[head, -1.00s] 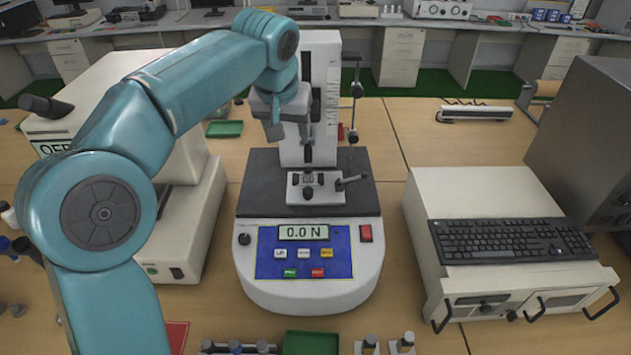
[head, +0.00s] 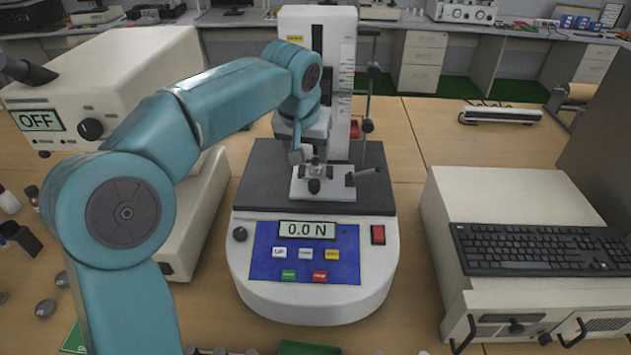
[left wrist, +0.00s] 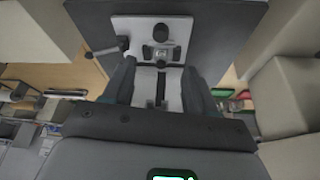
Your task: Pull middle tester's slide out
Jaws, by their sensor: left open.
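The middle tester (head: 312,297) is a white machine with a blue panel reading 0.0 N, a dark deck (head: 255,185) and an upright white column with a scale (head: 340,70). A small white plate with a dark knob and a side lever (head: 340,186) sits on the deck; it also shows at the top of the left wrist view (left wrist: 130,27). My left gripper (head: 308,152) hangs low in front of the column, over the back of the plate. In the left wrist view its fingers are apart (left wrist: 160,72), with the column between them. Contact cannot be told. My right gripper is not in view.
A white machine marked OFF (head: 120,75) stands on the left. A white box (head: 510,195) with a black keyboard (head: 540,248) stands on the right. A thin dark rod (head: 370,95) rises right of the column. Bare table shows behind the right box (head: 440,140).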

